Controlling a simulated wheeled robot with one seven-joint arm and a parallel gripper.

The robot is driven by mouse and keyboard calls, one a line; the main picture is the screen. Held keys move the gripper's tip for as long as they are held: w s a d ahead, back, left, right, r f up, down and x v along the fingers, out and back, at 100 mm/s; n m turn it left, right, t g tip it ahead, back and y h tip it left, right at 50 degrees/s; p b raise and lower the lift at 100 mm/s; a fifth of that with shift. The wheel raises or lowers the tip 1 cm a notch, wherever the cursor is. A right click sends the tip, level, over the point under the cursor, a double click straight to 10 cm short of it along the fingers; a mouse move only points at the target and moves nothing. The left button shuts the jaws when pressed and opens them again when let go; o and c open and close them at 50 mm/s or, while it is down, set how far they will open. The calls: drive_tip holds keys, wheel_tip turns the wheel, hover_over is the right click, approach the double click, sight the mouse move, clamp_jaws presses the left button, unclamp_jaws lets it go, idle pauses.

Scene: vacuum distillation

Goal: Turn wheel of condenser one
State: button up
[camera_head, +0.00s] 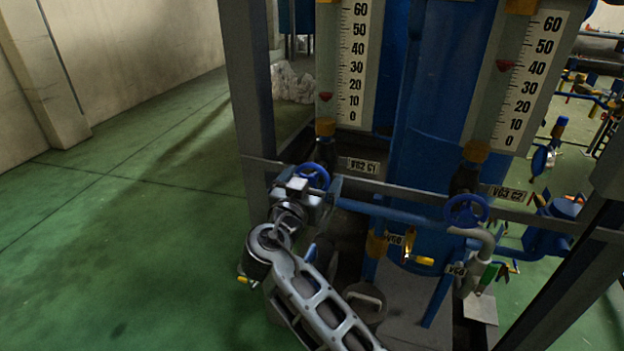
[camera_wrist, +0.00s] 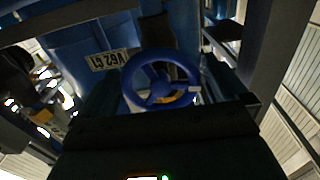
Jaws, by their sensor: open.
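The blue handwheel of condenser one (camera_head: 319,168) sits beside the label VG2 C1 (camera_head: 363,166), below the left gauge. My gripper (camera_head: 306,186) is right at this wheel, on its near side, and partly covers it. In the wrist view the wheel (camera_wrist: 162,53) faces the camera, upside-down label (camera_wrist: 107,60) to its left. My open jaws appear dark at either side of the wheel in that view. Whether they touch the rim cannot be told.
A second blue handwheel (camera_head: 466,210) sits to the right by the label VG3 C2 (camera_head: 508,194). A grey frame post (camera_head: 246,80) stands left of the wheel, and a crossbar (camera_head: 420,190) runs behind it. Green floor (camera_head: 120,230) at the left is clear.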

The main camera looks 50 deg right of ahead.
drive_tip(key=shift+c, duration=0.5)
drive_tip(key=c, duration=0.7)
drive_tip(key=shift+n, duration=0.4)
drive_tip(key=n, duration=0.3)
drive_tip(key=shift+n+b, duration=0.3)
drive_tip(key=n+p, duration=0.1)
drive_tip(key=n, duration=0.3)
drive_tip(key=shift+r+n, duration=0.1)
drive_tip(key=shift+n, duration=0.2)
drive_tip(key=n+p, duration=0.2)
drive_tip(key=n, duration=0.2)
drive_tip(key=shift+r+n, duration=0.1)
drive_tip(key=shift+n, duration=0.2)
drive_tip(key=n+p, duration=0.3)
drive_tip(key=n, duration=0.1)
drive_tip(key=shift+n, duration=0.3)
